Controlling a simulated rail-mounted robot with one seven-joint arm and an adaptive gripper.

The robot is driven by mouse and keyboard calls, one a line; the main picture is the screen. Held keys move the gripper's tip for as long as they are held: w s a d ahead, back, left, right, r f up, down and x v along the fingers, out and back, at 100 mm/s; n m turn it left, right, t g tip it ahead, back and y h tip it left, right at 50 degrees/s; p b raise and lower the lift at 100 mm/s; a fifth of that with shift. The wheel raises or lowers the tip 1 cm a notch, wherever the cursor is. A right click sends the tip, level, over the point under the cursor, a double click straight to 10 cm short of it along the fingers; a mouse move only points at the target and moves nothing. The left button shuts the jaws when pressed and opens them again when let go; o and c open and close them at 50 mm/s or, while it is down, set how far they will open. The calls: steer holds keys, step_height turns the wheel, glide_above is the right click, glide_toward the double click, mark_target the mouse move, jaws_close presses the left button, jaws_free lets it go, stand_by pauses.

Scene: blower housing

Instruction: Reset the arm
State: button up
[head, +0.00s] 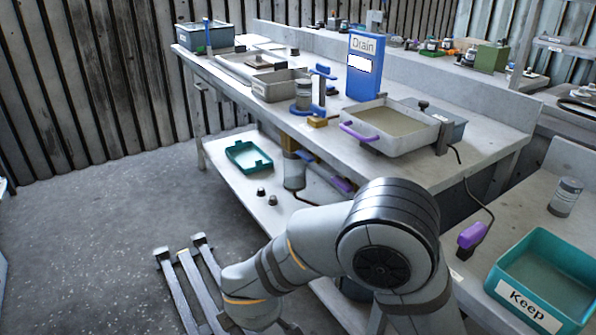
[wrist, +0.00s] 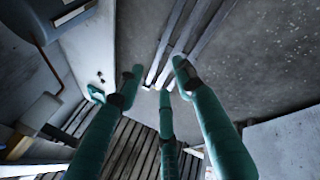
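My gripper shows in the wrist view (wrist: 158,80) as long teal fingers with dark joints. The fingers are spread apart and nothing is between them. In the head view my grey arm (head: 385,245) bends from the lower right down toward the lower left, over the floor in front of the bench. The fingers cannot be made out in the head view. My gripper appears clear of the bench and its objects.
The long workbench (head: 455,165) carries a blue Drain sign (head: 364,66), a grey basin (head: 390,128) with a purple handle, and several parts. A teal tray (head: 248,157) lies on the lower shelf. A teal Keep bin (head: 541,275) stands at right. Open floor (head: 90,240) lies at left.

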steer(key=w+d+m+h, duration=0.1)
steer(key=w+d, duration=0.2)
steer(key=d, duration=0.3)
steer(key=shift+d+f, duration=0.15)
steer(key=shift+f, duration=0.25)
